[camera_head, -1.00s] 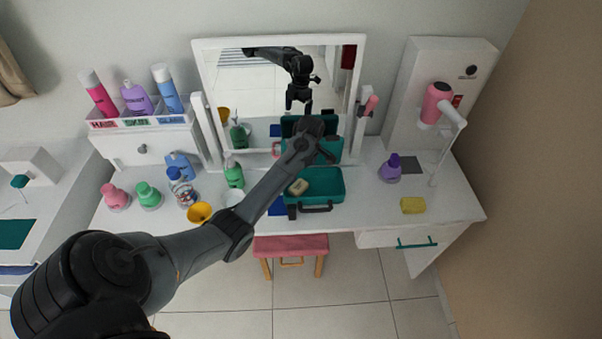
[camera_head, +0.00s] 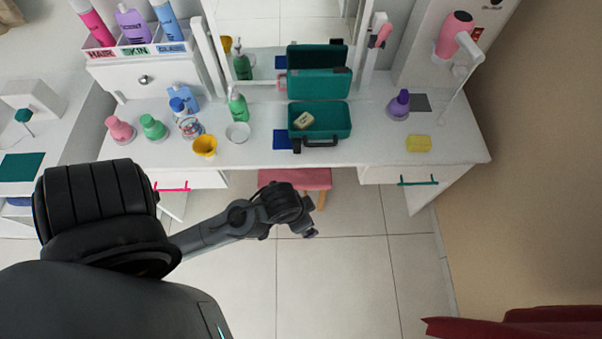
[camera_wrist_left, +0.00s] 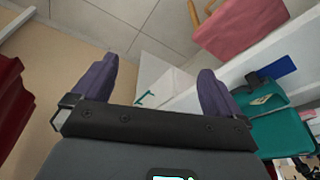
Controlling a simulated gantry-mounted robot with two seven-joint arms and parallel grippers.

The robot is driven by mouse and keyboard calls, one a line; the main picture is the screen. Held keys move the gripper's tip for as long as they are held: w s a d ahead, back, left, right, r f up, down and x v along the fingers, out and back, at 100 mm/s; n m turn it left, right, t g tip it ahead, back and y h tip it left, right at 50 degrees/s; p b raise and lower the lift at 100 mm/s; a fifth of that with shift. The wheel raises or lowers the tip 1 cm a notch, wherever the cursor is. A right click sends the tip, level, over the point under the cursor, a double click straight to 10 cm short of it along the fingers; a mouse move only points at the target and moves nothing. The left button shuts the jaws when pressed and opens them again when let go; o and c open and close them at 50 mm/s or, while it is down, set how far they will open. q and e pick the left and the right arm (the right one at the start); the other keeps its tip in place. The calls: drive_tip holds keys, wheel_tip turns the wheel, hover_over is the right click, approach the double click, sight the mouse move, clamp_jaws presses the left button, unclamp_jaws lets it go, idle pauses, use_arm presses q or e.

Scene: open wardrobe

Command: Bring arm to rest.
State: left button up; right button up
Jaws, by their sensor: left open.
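My left arm comes in from the left of the head view, and its gripper (camera_head: 309,232) hangs over the tiled floor in front of the vanity table. In the left wrist view the left gripper (camera_wrist_left: 155,88) shows two purple-grey fingers spread wide with nothing between them. The gripper is apart from the table and from the things on it. The right gripper is in neither view.
The white vanity table (camera_head: 345,160) carries an open teal case (camera_head: 335,122) with a soap bar (camera_head: 304,120), several bottles, a yellow cup (camera_head: 205,146) and a yellow sponge (camera_head: 419,144). A pink stool (camera_head: 300,179) stands below. The floor in front is clear.

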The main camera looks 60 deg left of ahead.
use_arm(q)
drive_tip(key=shift+s+d+r+m, duration=0.5)
drive_tip(key=shift+s+d+r, duration=0.2)
drive_tip(key=shift+d, duration=0.1)
